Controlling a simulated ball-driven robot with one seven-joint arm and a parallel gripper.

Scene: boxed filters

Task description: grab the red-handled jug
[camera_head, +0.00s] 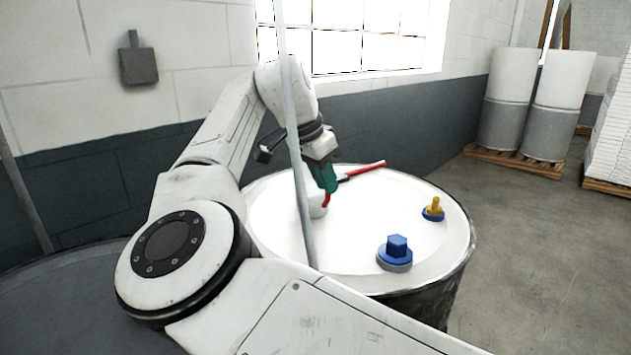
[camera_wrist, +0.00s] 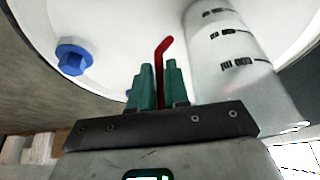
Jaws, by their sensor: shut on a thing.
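The jug is whitish and translucent with dark markings on its side; it fills the right of the wrist view (camera_wrist: 230,65). In the head view the jug (camera_head: 317,205) stands on the white drum top, partly hidden behind my gripper and a thin grey pole. Its red handle (camera_wrist: 164,47) rises between my green fingers in the wrist view. My gripper (camera_head: 328,190) points down at the handle, and it also shows in the wrist view (camera_wrist: 158,68). It is shut on the handle, beside the jug's body.
On the drum top (camera_head: 270,240), a red-handled tool (camera_head: 365,170) lies behind my gripper. A blue hexagonal knob (camera_head: 396,248) and a yellow-and-blue piece (camera_head: 434,208) stand to the right. The drum's front right is otherwise clear. Large drums (camera_head: 560,95) stand on a pallet farther off.

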